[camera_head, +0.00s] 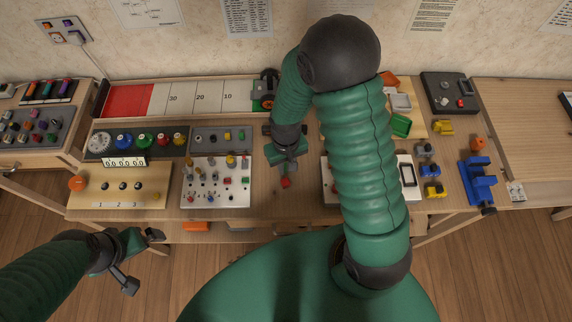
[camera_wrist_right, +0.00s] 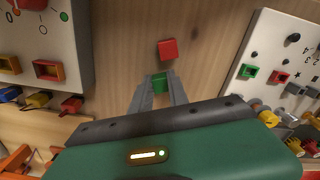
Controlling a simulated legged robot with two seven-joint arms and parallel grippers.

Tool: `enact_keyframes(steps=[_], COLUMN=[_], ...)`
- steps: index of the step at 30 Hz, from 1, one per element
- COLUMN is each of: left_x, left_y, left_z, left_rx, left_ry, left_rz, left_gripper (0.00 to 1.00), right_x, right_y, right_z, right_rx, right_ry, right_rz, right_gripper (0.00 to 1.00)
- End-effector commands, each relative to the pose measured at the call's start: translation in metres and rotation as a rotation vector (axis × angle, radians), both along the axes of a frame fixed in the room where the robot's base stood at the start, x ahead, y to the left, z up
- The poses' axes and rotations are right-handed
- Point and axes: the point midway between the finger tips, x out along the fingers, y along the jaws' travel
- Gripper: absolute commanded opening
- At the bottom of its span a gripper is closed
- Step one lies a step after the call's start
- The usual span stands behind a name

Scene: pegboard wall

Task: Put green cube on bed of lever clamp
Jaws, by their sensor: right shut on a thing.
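My right gripper (camera_head: 286,163) is over the middle of the bench, in a gap between two panels. In the right wrist view its fingers (camera_wrist_right: 159,92) are shut on a small green cube (camera_wrist_right: 160,79), held at the tips. I cannot make out this cube in the head view. A red cube (camera_head: 285,183) lies on the wood near the gripper; it also shows just beyond the fingertips in the wrist view (camera_wrist_right: 168,49). I cannot tell for sure which fixture is the lever clamp. My left gripper (camera_head: 140,260) is open and empty, in front of the bench at the left.
A white panel with pegs (camera_head: 215,190) stands left of the gap, another white panel (camera_head: 407,170) right of it, partly hidden by my right arm. A blue vise-like fixture (camera_head: 478,180), small yellow fixtures (camera_head: 443,127) and a dark panel (camera_head: 440,84) are farther right.

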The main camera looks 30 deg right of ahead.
Motion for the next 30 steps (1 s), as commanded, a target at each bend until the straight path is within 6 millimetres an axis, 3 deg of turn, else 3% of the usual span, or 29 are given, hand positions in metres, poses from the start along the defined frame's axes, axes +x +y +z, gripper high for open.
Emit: enact_keyframes(steps=[3,4,9,20,30], left_x=[0.0,0.0,0.0,0.0,0.0], left_y=[0.0,0.0,0.0,0.0,0.0], left_z=[-0.001,-0.001,0.0,0.002,0.015], left_rx=[0.0,0.0,0.0,0.0,0.0], left_ry=[0.0,0.0,0.0,0.0,0.0], left_rz=[0.0,0.0,0.0,0.0,0.0], left_gripper=[1.0,1.0,1.0,1.0,1.0], right_x=[0.0,0.0,0.0,0.001,0.001], right_y=[0.0,0.0,0.0,0.0,0.0], right_z=[-0.001,-0.001,-0.001,0.008,0.091], right_rx=[0.0,0.0,0.0,-0.001,0.0], right_ry=[0.0,0.0,0.0,-0.004,-0.007], right_rz=[0.0,0.0,0.0,0.0,0.0], right_gripper=[0.0,0.23,0.42,0.42,0.42])
